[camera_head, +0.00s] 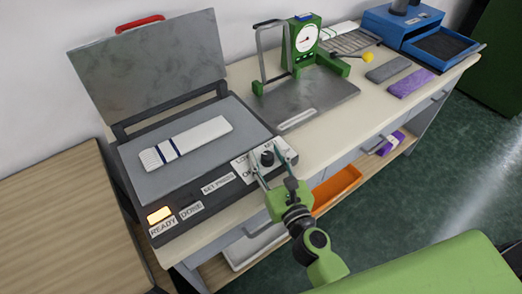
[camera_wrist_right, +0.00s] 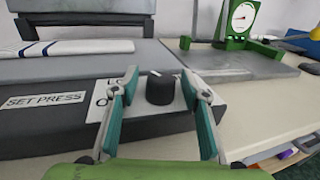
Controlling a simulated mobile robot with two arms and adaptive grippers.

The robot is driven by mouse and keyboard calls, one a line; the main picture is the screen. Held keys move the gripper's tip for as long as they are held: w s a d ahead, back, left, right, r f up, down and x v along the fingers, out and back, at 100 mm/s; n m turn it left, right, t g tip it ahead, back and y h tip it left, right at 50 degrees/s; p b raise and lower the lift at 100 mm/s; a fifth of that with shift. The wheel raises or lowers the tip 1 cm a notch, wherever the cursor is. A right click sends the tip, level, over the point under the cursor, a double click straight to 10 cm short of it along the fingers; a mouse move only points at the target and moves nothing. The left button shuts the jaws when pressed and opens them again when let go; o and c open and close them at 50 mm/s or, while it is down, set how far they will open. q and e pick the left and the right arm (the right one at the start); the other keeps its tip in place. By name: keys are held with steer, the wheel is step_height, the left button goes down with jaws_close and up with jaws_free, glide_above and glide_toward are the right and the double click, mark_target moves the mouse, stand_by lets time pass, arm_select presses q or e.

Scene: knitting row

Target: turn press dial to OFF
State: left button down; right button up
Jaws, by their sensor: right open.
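The press dial (camera_head: 267,157) is a small black knob on a white plate at the front right corner of the press (camera_head: 185,213). In the right wrist view the dial (camera_wrist_right: 161,88) has a pale mark on its top. My right gripper (camera_head: 272,164) is open, with one finger on each side of the dial; I cannot tell whether either touches it. The fingers partly hide the plate's lettering. The press lid stands raised, and a white knitted piece with dark stripes (camera_head: 186,143) lies on the bed. My left gripper is not in view.
A lit yellow lamp (camera_head: 160,214) sits by the READY label. A green dial gauge stand (camera_head: 303,45) and grey plate are to the right. Further right are grey and purple folded pieces (camera_head: 409,83) and a blue machine (camera_head: 405,25). An orange tray (camera_head: 337,190) is below.

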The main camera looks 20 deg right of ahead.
steer(key=shift+s, duration=0.15)
steer(key=shift+d+r, duration=0.1)
steer(key=shift+c, duration=1.1)
steer(key=c, duration=0.9)
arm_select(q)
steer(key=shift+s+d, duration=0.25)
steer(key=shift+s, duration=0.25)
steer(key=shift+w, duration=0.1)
